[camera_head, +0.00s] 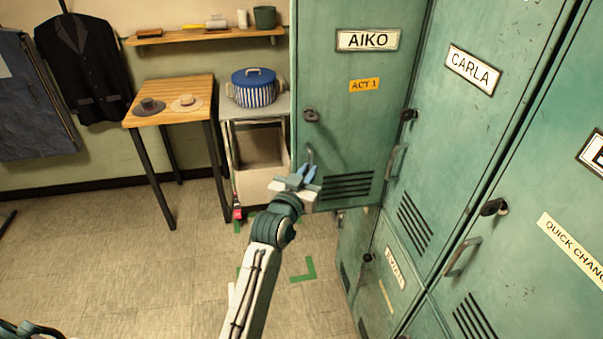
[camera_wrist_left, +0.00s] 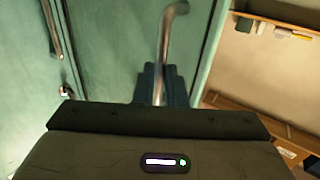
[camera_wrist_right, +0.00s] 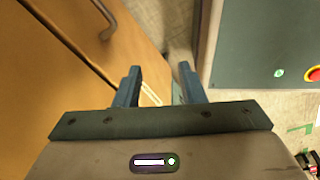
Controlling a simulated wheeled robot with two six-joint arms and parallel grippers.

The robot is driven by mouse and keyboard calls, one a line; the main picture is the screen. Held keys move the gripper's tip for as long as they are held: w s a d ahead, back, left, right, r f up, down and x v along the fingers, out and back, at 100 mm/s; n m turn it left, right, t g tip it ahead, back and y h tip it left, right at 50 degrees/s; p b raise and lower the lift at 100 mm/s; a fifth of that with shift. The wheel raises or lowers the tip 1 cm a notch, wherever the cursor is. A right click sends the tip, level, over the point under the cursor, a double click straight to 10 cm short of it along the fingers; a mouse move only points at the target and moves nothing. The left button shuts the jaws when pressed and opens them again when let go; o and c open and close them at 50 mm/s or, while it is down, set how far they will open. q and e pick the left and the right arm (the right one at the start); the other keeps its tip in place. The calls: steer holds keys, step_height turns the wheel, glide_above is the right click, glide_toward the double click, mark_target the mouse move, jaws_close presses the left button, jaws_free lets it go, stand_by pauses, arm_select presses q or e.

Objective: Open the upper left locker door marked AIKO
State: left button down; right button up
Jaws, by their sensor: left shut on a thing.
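The green upper left locker door marked AIKO (camera_head: 345,75) stands swung partly out. Its face is at an angle to the neighbouring doors, with its free edge on the left. Its metal handle (camera_head: 310,155) is low on the left side, below a dark lock (camera_head: 312,116). My left gripper (camera_head: 303,175) is shut on the handle's lower part. In the left wrist view the handle (camera_wrist_left: 172,35) rises from between the blue fingers (camera_wrist_left: 161,85). My right gripper (camera_wrist_right: 158,88) is open and empty in the right wrist view, near a wooden surface.
The CARLA door (camera_head: 450,110) and lower lockers look closed. To the left are a wooden table (camera_head: 175,92) with two hats, a side stand (camera_head: 270,106) with a striped pot (camera_head: 253,92), and a wall shelf (camera_head: 205,34). Open floor (camera_head: 170,270) lies left of my left arm.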

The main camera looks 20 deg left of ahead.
arm_select(q)
steer(key=shift+w+d+r, duration=0.1)
steer(key=shift+d+r, duration=0.05)
arm_select(e)
steer(key=shift+d, duration=0.1)
arm_select(q)
steer(key=c, duration=1.8)
jaws_free()
steer(key=o, duration=0.3)
steer(key=shift+w+d, duration=0.25)
steer(key=shift+d, duration=0.2)
steer(key=shift+w+d+f, duration=0.15)
steer(key=shift+f, duration=0.05)
arm_select(e)
steer(key=shift+w+d+f, duration=0.1)
steer(key=shift+w+d, duration=0.1)
steer(key=shift+d, duration=0.8)
steer(key=shift+a+f, duration=0.1)
